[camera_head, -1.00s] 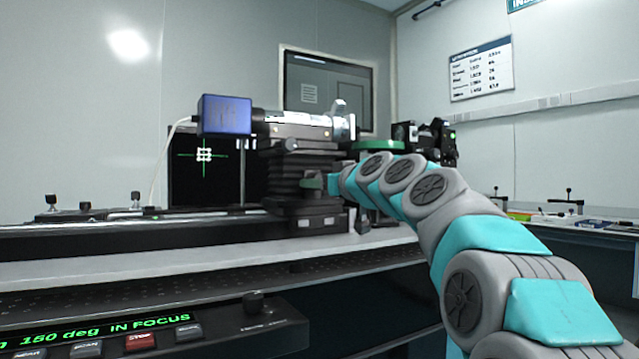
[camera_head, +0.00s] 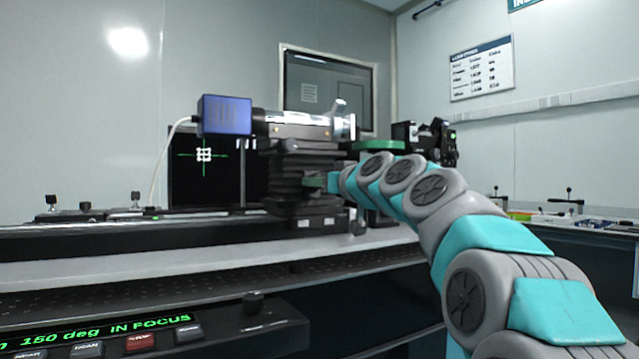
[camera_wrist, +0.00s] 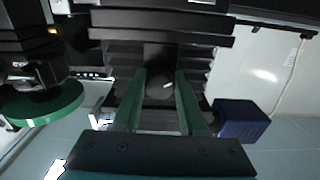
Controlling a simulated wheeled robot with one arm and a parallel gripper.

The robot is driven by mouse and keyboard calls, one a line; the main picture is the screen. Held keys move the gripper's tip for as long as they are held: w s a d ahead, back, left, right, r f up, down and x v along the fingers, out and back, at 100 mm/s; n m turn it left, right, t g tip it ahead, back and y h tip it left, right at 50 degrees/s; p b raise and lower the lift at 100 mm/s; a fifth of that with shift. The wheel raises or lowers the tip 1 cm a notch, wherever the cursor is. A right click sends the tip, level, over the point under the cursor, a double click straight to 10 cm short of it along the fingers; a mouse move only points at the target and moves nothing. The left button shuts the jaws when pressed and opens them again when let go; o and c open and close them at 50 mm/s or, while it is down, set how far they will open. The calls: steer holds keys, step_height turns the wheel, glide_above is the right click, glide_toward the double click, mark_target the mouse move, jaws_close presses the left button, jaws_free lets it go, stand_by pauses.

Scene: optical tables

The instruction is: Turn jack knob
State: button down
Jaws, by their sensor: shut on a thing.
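The black jack (camera_head: 291,190) with its stacked, ribbed sides stands on the optical table and carries a silver and black instrument (camera_head: 300,126). In the wrist view the round dark jack knob (camera_wrist: 160,87) with a pale mark sits on the jack's face. My gripper's green fingers (camera_wrist: 159,102) are on either side of the knob and shut on it. In the head view my gripper (camera_head: 314,181) reaches the jack's right side, and the knob is hidden there.
A blue box (camera_head: 226,116) joins the instrument's left end, above a dark screen (camera_head: 203,176) with a green cross. A green disc (camera_wrist: 42,104) is left of the fingers in the wrist view. A control panel (camera_head: 140,334) reads "150 deg IN FOCUS" at the lower left.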

steer(key=shift+c, duration=2.2)
jaws_free()
steer(key=shift+s, duration=0.1)
steer(key=b+v, duration=0.1)
steer(key=v, duration=0.6)
steer(key=shift+s+d, duration=0.2)
steer(key=shift+s, duration=0.05)
steer(key=shift+r, duration=0.1)
